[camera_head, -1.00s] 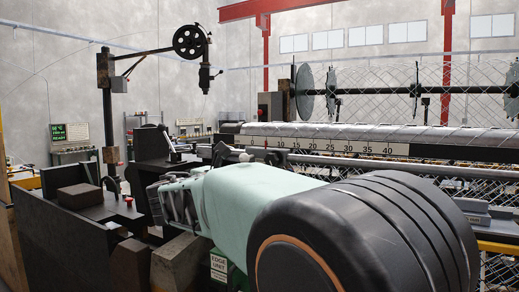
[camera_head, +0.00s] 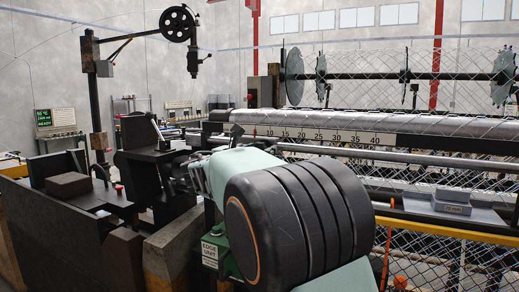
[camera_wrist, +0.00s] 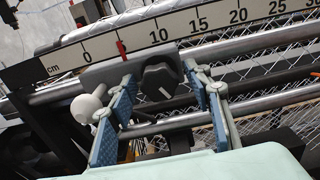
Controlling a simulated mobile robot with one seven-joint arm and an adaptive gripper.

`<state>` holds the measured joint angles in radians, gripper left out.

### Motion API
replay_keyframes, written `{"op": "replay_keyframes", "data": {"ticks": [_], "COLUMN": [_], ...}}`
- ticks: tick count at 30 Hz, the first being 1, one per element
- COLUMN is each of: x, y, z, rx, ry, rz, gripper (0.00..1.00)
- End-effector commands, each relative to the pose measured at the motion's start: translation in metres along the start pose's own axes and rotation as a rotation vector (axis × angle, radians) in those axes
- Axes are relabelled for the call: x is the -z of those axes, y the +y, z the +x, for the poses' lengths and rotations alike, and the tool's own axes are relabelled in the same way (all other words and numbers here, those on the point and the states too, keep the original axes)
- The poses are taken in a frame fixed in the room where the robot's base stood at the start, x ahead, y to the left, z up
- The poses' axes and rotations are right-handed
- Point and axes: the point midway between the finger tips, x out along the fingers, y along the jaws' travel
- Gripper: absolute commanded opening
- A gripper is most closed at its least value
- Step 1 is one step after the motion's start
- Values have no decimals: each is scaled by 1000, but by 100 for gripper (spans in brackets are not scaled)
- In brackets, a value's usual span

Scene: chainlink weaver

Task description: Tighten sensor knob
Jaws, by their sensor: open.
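The sensor knob (camera_wrist: 161,78) is black and lobed, with a white mark, in the wrist view. A white ball (camera_wrist: 88,108) sticks out at the block's left. My gripper (camera_wrist: 162,86) is open, its blue-padded fingers on the left and right of the knob, with a visible gap on each side. Whether the fingertips reach the knob's depth, I cannot tell. In the head view my own arm hides most of the gripper and the knob.
A white centimetre scale (camera_wrist: 207,20) runs above the knob, and a grey rail (camera_wrist: 170,124) below it. Wire mesh (camera_head: 440,262) lies behind and to the right. A brown block (camera_head: 69,185) rests on the dark machine at left. Grey plates (camera_head: 465,203) lie at right.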

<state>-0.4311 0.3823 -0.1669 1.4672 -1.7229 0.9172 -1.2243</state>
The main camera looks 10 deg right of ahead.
Motion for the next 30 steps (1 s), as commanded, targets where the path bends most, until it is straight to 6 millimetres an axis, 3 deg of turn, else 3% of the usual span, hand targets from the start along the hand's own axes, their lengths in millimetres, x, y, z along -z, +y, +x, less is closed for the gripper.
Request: {"op": "replay_keyframes", "data": {"ticks": [6,18,30], "x": [0,0,3], "y": [0,0,0], "z": [0,0,0], "rx": [0,0,-1], "ry": [0,0,-1], "rz": [0,1,96], "gripper": [45,3,3]}}
